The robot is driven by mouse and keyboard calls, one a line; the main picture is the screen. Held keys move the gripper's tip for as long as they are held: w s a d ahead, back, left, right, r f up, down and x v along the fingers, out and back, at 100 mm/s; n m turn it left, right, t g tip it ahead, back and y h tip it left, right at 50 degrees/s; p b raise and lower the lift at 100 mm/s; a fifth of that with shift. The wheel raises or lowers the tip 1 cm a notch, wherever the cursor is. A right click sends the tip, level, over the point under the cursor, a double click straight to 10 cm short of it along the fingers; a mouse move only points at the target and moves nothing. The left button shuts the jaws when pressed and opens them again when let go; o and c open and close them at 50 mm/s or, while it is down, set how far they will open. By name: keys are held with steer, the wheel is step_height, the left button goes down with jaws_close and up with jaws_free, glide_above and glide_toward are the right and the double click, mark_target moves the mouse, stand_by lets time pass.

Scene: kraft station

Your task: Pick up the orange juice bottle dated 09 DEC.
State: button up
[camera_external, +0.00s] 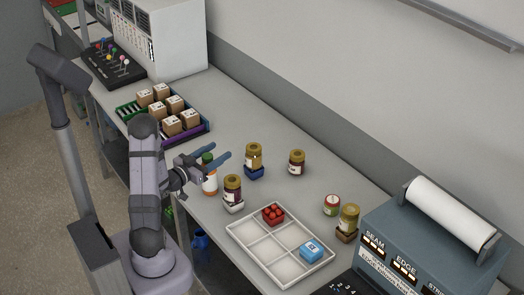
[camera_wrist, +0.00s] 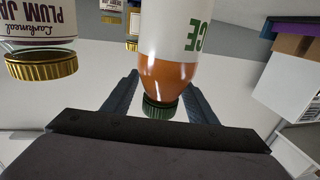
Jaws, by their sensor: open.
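One juice bottle with orange contents, a white label and a green cap (camera_external: 210,182) stands on the bench beside my gripper (camera_external: 215,161). In the wrist view the bottle (camera_wrist: 168,75) appears upside down, with part of its label reading "CE"; no date shows. My gripper (camera_wrist: 160,95) is open, with its blue fingers on either side of the bottle near the cap. I cannot tell whether either finger touches it.
A plum jam jar (camera_external: 232,190) stands close to the right of the bottle, and its gold lid (camera_wrist: 40,65) is near in the wrist view. More jars (camera_external: 254,156) stand behind. A white divided tray (camera_external: 280,262) lies at right, and boxes in a rack (camera_external: 168,108) are at left.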

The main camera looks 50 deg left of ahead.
jaws_close()
